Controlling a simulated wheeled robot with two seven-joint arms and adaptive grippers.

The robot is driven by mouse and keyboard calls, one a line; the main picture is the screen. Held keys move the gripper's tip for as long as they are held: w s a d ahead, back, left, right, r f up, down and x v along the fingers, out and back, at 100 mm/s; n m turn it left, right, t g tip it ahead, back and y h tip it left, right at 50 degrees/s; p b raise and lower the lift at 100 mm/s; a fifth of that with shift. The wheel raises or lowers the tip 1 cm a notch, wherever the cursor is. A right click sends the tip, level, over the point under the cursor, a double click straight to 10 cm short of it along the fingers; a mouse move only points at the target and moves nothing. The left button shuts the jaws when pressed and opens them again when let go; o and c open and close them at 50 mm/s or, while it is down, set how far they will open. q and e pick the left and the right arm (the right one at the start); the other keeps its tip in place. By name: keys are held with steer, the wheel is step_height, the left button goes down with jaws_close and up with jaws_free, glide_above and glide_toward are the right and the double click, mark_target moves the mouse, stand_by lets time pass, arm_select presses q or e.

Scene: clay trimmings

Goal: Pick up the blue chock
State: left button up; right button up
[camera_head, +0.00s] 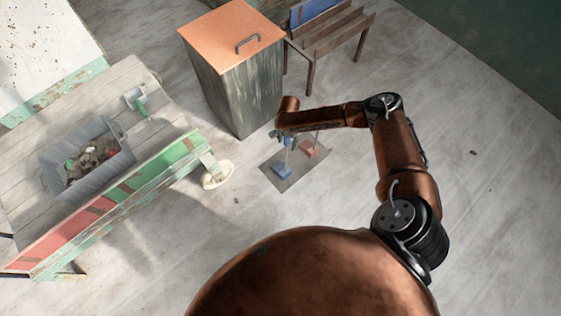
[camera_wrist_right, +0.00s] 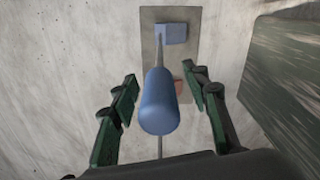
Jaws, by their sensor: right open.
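The blue chock (camera_head: 282,171) lies on a grey mat (camera_head: 287,184) on the floor. In the right wrist view its blue block (camera_wrist_right: 171,33) shows near the top, with a thin rod leading to a rounded blue grip (camera_wrist_right: 159,100). My right gripper (camera_head: 285,138) is over the mat. In the wrist view its green-padded fingers (camera_wrist_right: 165,80) are spread, one on each side of the blue grip, with gaps on both sides. A red chock (camera_head: 308,149) lies beside the blue one on the mat, mostly hidden behind the grip in the wrist view. My left gripper is not in view.
A tall bin with an orange lid (camera_head: 225,37) stands close behind the mat, with a slatted bench (camera_head: 330,32) behind it to the right. A worktable (camera_head: 150,88) on the left bears a grey tub (camera_head: 58,157) of trimmings.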

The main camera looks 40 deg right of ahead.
steer(key=c, duration=1.1)
jaws_close()
steer(key=shift+r, duration=0.1)
